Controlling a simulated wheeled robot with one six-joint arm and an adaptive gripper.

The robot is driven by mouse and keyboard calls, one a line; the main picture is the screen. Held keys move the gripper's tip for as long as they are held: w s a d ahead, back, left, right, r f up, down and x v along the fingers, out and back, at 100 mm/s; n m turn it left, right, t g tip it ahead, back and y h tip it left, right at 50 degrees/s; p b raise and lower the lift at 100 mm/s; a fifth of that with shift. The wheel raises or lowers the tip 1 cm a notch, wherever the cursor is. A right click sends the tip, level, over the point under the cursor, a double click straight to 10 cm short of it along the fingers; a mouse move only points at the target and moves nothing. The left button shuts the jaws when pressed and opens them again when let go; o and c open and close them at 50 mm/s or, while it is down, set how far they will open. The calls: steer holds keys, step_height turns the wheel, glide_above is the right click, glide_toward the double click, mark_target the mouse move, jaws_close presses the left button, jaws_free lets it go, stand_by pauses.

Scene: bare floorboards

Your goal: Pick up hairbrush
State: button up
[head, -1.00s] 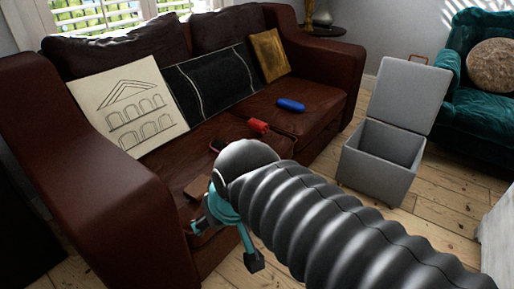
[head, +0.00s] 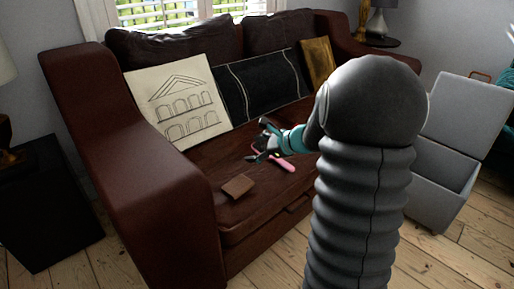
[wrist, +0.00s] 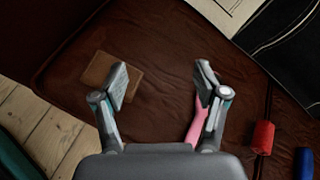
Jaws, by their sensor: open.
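The hairbrush (head: 286,165), with a pink handle, lies on the brown leather sofa seat, partly behind my gripper in the head view. In the wrist view its pink handle (wrist: 195,125) runs beside and partly behind the right finger; its head is hidden there. My gripper (head: 258,142) is open and empty above the seat. In the wrist view its two fingers (wrist: 163,77) are spread wide, with bare leather between them. I cannot tell whether the right finger touches the brush.
A flat brown item (head: 238,186) lies on the sofa seat (head: 215,160), partly behind the left finger in the wrist view. A red cylinder (wrist: 263,138) and a blue object (wrist: 305,163) lie to the right. Cushions (head: 180,105) line the backrest. A grey open box (head: 445,180) stands right.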

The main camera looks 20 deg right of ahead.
steer(key=w+d+f+m+t+h, duration=0.1)
steer(key=d+f+m, duration=0.1)
steer(key=d, duration=0.2)
steer(key=w+d+f+m+t, duration=0.1)
steer(key=w+d+f+m, duration=0.1)
steer(key=d+f+m, duration=0.1)
steer(key=w+d+f+m+h, duration=0.1)
steer(key=w+d+f+m, duration=0.1)
steer(key=d, duration=0.4)
steer(key=shift+d+f+m+t+h, duration=0.15)
steer(key=shift+m+t+h, duration=0.2)
steer(key=shift+m, duration=0.25)
glide_toward(265, 144)
steer(key=x, duration=0.2)
steer(key=a+x, duration=0.1)
steer(key=x, duration=0.1)
steer(key=shift+s+f, duration=0.1)
steer(key=shift+f, duration=0.15)
steer(key=shift+d+x, duration=0.2)
steer(key=shift+x, duration=1.4)
steer(key=shift+d+x, duration=0.2)
steer(key=shift+x, duration=1.35)
steer(key=shift+r, duration=0.15)
steer(key=c, duration=1.2)
steer(key=shift+c, duration=0.2)
